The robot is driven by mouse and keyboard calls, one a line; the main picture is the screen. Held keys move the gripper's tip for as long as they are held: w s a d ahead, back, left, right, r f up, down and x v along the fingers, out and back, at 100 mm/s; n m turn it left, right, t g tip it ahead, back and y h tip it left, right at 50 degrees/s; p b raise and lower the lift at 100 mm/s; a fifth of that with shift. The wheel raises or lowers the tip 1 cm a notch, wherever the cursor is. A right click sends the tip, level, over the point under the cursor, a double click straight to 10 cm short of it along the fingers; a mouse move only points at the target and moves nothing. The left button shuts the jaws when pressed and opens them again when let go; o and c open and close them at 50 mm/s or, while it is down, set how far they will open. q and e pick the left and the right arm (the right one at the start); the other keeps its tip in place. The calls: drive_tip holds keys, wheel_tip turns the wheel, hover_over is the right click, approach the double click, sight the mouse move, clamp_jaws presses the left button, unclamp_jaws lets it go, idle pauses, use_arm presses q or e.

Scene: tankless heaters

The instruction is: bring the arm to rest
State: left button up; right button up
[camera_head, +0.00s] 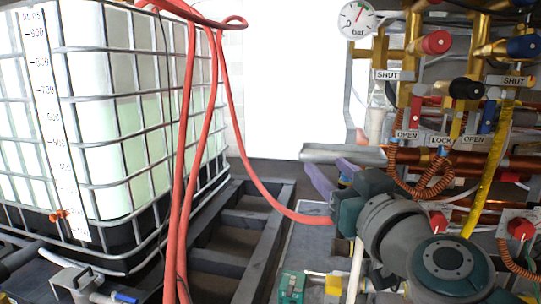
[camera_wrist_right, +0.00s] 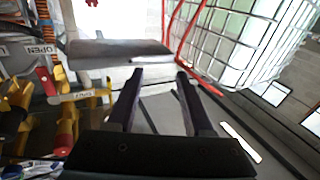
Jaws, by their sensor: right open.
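My right arm (camera_head: 390,225) comes in from the lower right in the head view. My right gripper (camera_head: 326,172) has purple fingers that point away from me, toward a grey metal shelf or plate. The right wrist view shows both fingers (camera_wrist_right: 160,75) parallel and well apart, with nothing between them. The gripper is open and empty. My left arm and left gripper do not show in either view.
Valves and copper pipes (camera_head: 470,160) with SHUT, OPEN and LOCK labels crowd the right, close to my arm. A pressure gauge (camera_head: 357,19) is above. A red hose (camera_head: 235,120) runs down to near my gripper. A caged white tank (camera_head: 110,120) fills the left.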

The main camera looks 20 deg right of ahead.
drive_tip(key=s+a+r+n+g+y+p, duration=0.55)
drive_tip(key=s+a+p, duration=0.4)
drive_tip(key=p, duration=0.35)
drive_tip(key=s+d+r+m+g+h+p, duration=0.25)
drive_tip(key=s+r+g+p, duration=0.35)
drive_tip(key=s, duration=0.5)
drive_tip(key=s+d+r+m+g+h+p, duration=0.15)
drive_tip(key=s+d+g+p, duration=0.25)
drive_tip(key=s+p, duration=0.55)
wheel_tip(320, 180, up, 35)
drive_tip(key=p, duration=3.3)
drive_tip(key=shift+s+a+r+p, duration=0.15)
drive_tip(key=shift+s+a+p, duration=0.1)
drive_tip(key=shift+s+p, duration=0.1)
drive_tip(key=shift+n, duration=0.25)
